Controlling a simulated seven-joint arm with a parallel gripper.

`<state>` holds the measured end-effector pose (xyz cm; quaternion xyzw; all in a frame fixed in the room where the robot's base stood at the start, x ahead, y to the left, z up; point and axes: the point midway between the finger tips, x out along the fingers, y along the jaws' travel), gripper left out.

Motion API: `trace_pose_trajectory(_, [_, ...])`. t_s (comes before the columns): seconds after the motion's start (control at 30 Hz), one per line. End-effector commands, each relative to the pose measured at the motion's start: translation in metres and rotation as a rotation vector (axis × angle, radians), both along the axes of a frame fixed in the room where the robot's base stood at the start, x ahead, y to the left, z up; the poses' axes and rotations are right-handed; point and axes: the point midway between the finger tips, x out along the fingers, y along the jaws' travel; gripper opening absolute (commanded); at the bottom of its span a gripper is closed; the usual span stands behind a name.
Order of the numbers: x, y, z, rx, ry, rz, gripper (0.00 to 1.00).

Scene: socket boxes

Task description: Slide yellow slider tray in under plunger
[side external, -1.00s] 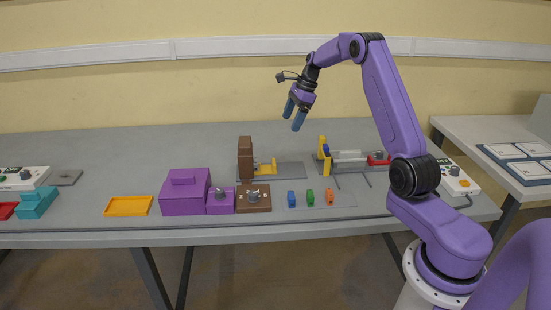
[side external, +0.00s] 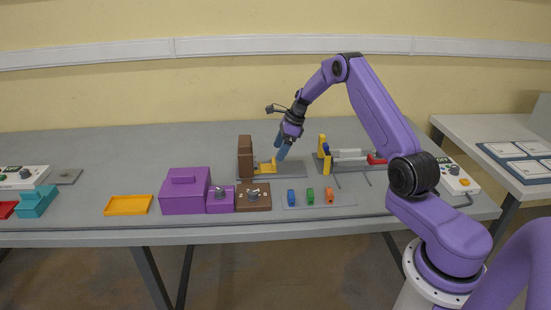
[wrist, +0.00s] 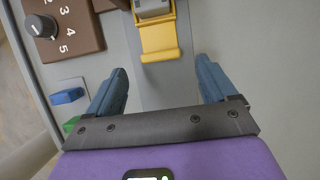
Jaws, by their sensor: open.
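The yellow slider tray (side external: 264,168) lies on a grey base plate (side external: 290,170), on the right side of a tall brown block (side external: 245,158), which seems to be the plunger's stand. In the wrist view the tray's yellow end (wrist: 160,42) points toward my gripper, with a grey piece (wrist: 152,9) on or above it at the top edge. My gripper (side external: 280,150) is low over the right end of the tray. In the wrist view my gripper (wrist: 163,80) is open and empty, its blue fingers either side of the tray's line, short of its end. The plunger itself cannot be made out.
A brown box with a numbered knob (wrist: 40,26) is left of the tray in the wrist view. Blue, green and orange pieces (side external: 310,197) lie in front. A yellow-and-grey fixture (side external: 345,156) stands to the right. Purple boxes (side external: 185,192) stand at front left.

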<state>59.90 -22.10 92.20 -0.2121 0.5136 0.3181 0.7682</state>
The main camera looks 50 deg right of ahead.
Motion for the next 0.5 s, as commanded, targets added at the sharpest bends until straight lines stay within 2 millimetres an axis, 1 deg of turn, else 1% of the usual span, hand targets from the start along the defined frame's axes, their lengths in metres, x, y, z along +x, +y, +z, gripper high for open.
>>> trace_pose_trajectory(0.03, [0.002,0.003,-0.009,0.000,0.002,0.002,0.85])
trace_pose_trajectory(0.2, [0.009,0.009,-0.030,0.000,0.000,0.002,0.85])
trace_pose_trajectory(0.33, [0.012,0.012,-0.039,-0.001,-0.001,0.002,0.85])
trace_pose_trajectory(0.5, [0.013,0.013,-0.043,-0.001,-0.001,0.001,0.85])
